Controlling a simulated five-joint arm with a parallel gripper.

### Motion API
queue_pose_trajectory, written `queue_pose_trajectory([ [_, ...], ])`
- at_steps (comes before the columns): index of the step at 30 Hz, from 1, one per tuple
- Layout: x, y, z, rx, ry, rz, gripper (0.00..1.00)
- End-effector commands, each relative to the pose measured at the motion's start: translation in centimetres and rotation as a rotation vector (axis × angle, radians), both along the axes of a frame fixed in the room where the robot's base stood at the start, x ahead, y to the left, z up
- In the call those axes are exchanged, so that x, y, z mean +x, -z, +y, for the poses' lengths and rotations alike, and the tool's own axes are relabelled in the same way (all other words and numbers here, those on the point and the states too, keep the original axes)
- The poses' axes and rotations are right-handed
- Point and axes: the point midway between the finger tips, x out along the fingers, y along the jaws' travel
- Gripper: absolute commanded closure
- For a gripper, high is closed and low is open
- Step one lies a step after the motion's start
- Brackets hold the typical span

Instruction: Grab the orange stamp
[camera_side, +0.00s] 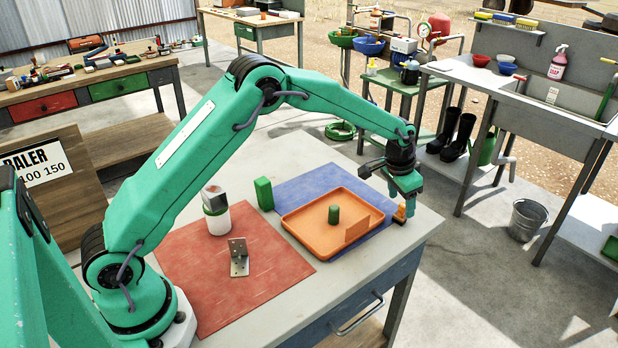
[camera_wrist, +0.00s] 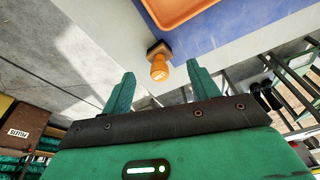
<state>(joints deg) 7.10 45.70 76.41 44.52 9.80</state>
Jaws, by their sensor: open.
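In the wrist view the stamp (camera_wrist: 159,68) shows between and ahead of my two green fingers, touching neither. My gripper (camera_side: 404,204) is open and points down at the stamp, partly in front of it in the side view. In the wrist view my gripper (camera_wrist: 158,88) is empty between its fingertips.
An orange tray (camera_side: 296,222) on the blue mat (camera_side: 300,183) holds a green cylinder (camera_side: 334,214) and an orange block. The table edge is close to the stamp.

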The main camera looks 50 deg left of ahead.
Motion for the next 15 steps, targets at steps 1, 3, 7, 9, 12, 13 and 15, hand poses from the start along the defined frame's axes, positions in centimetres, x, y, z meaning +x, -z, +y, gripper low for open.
queue_pose_trajectory([
  [1,0.1,0.4,0.0,0.000,0.000,0.001,0.40],
  [3,0.3,1.2,0.0,0.001,0.000,0.003,0.40],
  [7,0.7,2.6,-0.1,0.001,0.000,0.003,0.40],
  [9,0.8,3.3,-0.1,0.001,0.000,0.002,0.40],
  [12,1.0,4.1,-0.1,0.001,0.000,0.002,0.40],
  [13,1.1,4.3,-0.1,0.000,0.000,0.001,0.40],
  [15,1.1,4.5,-0.1,0.000,0.000,0.000,0.40],
])
